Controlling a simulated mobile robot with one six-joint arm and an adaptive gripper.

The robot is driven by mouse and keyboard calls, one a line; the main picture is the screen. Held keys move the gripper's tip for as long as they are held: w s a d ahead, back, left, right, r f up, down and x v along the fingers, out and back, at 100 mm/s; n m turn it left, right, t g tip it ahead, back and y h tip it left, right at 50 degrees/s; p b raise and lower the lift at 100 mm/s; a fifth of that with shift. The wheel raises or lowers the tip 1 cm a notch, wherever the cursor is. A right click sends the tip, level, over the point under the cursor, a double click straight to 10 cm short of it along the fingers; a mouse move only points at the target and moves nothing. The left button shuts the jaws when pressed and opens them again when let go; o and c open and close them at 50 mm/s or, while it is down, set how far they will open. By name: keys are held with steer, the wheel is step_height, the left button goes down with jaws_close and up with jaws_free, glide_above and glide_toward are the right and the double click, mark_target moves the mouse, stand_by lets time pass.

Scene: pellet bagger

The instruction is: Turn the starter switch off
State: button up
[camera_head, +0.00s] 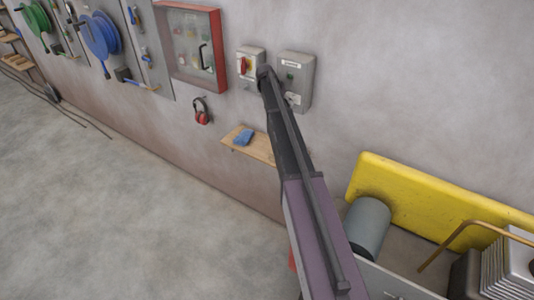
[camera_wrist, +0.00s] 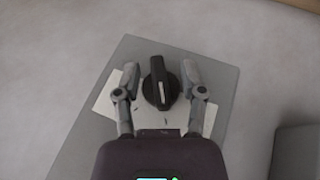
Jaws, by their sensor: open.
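The starter switch is a black rotary knob (camera_wrist: 160,86) with a pale pointer line, in the middle of the wrist view. It sits on a white plate (camera_wrist: 103,107) on the grey box front. The pointer runs nearly straight up and down in that picture. My gripper (camera_wrist: 160,70) is open, with one finger on each side of the knob. Narrow gaps seem to show between fingers and knob; contact cannot be told.
A red-framed cabinet (camera_head: 193,48), ear defenders (camera_head: 202,111) and a wooden shelf (camera_head: 251,144) with a blue cloth (camera_head: 243,137) are near. A yellow panel (camera_head: 430,197) stands at lower right.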

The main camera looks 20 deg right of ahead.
steer(key=t+y, duration=0.1)
steer(key=t, duration=0.1)
steer(key=m+t+y+p, duration=0.1)
steer(key=y, duration=0.1)
steer(key=shift+s+d+t, duration=0.1)
steer(key=shift+s+t, duration=0.1)
steer(key=shift+t, duration=0.2)
steer(key=m+t+y+b, duration=0.1)
steer(key=t+y+b, duration=0.1)
steer(key=t+y, duration=0.1)
steer(key=shift+t, duration=0.5)
steer(key=p+v, duration=1.1)
steer(key=v, duration=0.3)
steer(key=s+a+f+n+g+y+b, duration=0.1)
steer(key=s+a+f+n+g+b, duration=0.2)
steer(key=s+a+f+b, duration=1.1)
steer(key=shift+s+a+f+n+g, duration=0.4)
steer(key=shift+s+a+f+n, duration=0.75)
steer(key=shift+a+f+n, duration=0.7)
steer(key=shift+a+r+m, duration=0.15)
steer(key=shift+r+m, duration=0.05)
steer(key=shift+m, duration=0.05)
